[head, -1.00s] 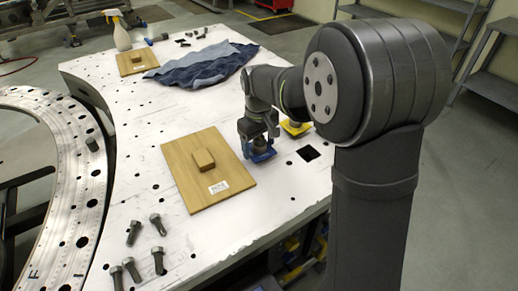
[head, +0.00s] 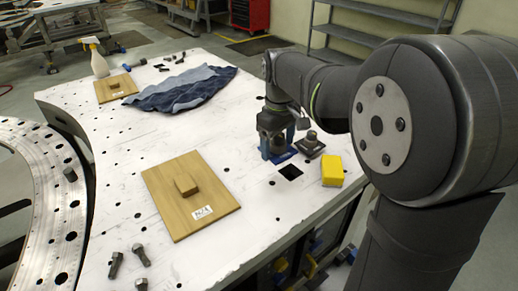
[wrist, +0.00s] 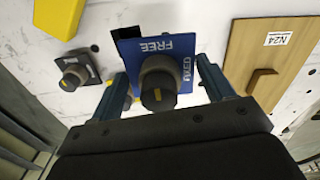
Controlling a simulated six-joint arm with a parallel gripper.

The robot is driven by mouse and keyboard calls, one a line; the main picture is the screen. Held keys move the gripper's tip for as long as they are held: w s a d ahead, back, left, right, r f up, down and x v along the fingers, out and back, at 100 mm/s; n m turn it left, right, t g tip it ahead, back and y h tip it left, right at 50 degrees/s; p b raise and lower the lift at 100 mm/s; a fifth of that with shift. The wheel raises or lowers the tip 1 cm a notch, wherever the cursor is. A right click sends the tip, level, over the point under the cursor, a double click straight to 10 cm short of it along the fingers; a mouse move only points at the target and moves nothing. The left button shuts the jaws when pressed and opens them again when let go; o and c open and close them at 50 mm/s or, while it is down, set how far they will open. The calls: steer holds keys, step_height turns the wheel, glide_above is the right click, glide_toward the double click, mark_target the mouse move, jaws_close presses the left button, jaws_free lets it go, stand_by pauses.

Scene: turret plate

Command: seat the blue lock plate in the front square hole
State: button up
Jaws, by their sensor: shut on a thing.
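The blue lock plate (wrist: 158,48), lettered FREE and FIXED, has a round grey knob (wrist: 158,82) with a yellow mark. A dark square hole (head: 290,172) lies in front of the plate, slightly right. In the wrist view the hole (wrist: 122,34) shows at the plate's upper left corner, partly covered. No other square hole is clearly visible nearby.
A grey plate with a knob (head: 310,146) sits close right of my gripper. A yellow block (head: 332,171) stands right of the hole. A wooden board (head: 165,200) with a small block lies left.

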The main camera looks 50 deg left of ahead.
steer(key=shift+w+d+r, duration=0.2)
steer(key=shift+w+d, duration=0.1)
steer(key=shift+w, duration=0.1)
steer(key=w+a+f, duration=0.1)
steer(key=w+f, duration=0.5)
steer(key=f, duration=0.3)
steer(key=shift+f+n, duration=0.3)
steer(key=shift+f, duration=0.05)
steer(key=shift+a+f, duration=0.1)
steer(key=shift+f, duration=1.25)
stand_by(2.7)
steer(key=o, duration=1.2)
steer(key=shift+o, duration=0.3)
step_height(320, 180, up, 7)
stand_by(0.4)
